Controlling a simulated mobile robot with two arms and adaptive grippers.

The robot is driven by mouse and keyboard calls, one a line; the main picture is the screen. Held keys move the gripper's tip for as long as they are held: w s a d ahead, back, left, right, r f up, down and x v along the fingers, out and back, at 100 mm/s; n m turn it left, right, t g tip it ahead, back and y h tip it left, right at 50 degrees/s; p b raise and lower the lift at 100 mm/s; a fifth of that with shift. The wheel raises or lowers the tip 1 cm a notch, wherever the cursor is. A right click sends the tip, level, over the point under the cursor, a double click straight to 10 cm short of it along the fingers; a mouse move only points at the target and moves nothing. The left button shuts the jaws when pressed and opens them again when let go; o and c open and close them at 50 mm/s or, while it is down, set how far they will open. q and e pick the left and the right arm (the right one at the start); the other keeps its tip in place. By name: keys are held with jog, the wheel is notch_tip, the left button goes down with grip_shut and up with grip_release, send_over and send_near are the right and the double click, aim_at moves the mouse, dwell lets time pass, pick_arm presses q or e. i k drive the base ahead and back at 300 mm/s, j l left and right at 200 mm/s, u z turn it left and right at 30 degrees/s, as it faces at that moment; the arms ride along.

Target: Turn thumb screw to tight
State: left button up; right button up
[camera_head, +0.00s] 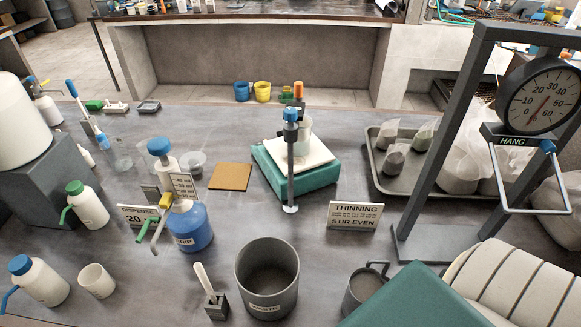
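I cannot tell for certain which part is the thumb screw. A dark upright rod (291,165) stands at the centre, with a blue knob (290,115) at its top and a white disc at its foot. An orange-topped piece (298,91) shows just behind it. A blue bottle (190,228) to the left carries a dispenser with a blue cap (158,146), a yellow part (166,200) and a green-tipped lever (146,231). Neither of my grippers is in view.
A green-based device (325,178) with a white top stands behind the rod. A grey pot (267,275) and a "THINNING" sign (354,216) stand in front. A dial scale (540,98) hangs in a frame at right. Bottles (88,207) crowd the left.

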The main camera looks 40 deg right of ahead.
aim_at(289, 114)
jog(key=z, duration=0.45)
jog(key=k+j+z, duration=0.1)
jog(key=z, duration=0.35)
jog(key=j+z, duration=0.1)
jog(key=z, duration=0.35)
